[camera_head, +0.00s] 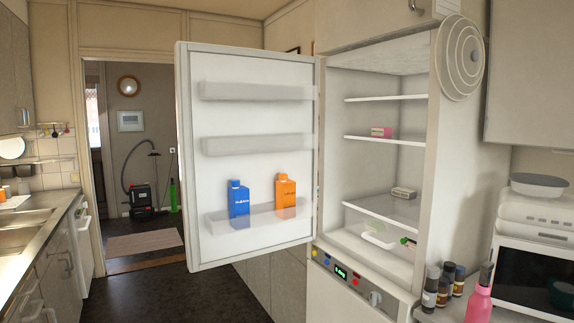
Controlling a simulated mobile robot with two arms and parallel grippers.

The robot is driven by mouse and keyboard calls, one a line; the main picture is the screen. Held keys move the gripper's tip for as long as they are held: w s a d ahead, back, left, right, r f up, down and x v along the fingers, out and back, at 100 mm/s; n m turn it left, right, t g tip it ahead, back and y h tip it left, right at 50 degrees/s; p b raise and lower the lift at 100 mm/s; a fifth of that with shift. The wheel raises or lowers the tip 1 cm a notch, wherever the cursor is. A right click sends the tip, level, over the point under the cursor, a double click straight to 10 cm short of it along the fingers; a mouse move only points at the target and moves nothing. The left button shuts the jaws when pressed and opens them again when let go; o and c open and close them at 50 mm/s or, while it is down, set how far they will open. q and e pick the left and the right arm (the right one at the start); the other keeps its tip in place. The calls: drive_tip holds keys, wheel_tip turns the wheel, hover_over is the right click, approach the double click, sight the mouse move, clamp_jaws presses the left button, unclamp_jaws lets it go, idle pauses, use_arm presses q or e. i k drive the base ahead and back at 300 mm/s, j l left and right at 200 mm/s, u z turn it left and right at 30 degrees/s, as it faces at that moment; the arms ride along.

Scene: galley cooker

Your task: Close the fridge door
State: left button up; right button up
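The fridge (430,160) stands at the centre right with its inside showing. Its door (250,67) is swung wide open to the left, with the hinge side at the fridge's left edge. The door's inner face points toward me. A blue carton (239,204) and an orange carton (285,197) stand in the door's lowest rack. Inside the fridge are shelves with a pink box (381,132) and a pale packet (403,193). Neither of my grippers is in view.
A sink counter (40,232) runs along the left. The dark floor (190,297) between it and the door is clear. A microwave (535,275), small bottles (444,287) and a pink bottle (480,300) stand at the right. A doorway lies behind the door.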

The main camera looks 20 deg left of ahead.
sight(250, 116)
drive_tip(key=j+z, duration=0.15)
drive_tip(key=z, duration=0.3)
drive_tip(key=i+j+z, duration=0.1)
drive_tip(key=z, duration=0.35)
drive_tip(key=j+z, duration=0.2)
drive_tip(key=z, duration=0.3)
drive_tip(key=j+z, duration=0.2)
drive_tip(key=z, duration=0.25)
drive_tip(key=k+j, duration=0.1)
drive_tip(key=j, duration=0.6)
drive_tip(key=k+j, duration=0.15)
drive_tip(key=j, duration=0.55)
drive_tip(key=k+j, duration=0.1)
drive_tip(key=j, duration=0.65)
drive_tip(key=k+j, duration=0.15)
drive_tip(key=j, duration=0.55)
drive_tip(key=k+j, duration=0.1)
drive_tip(key=j, duration=0.6)
drive_tip(key=k+j, duration=0.15)
drive_tip(key=j, duration=0.55)
drive_tip(key=k+j, duration=0.1)
drive_tip(key=j, duration=0.6)
drive_tip(key=k+j, duration=0.15)
drive_tip(key=j, duration=0.6)
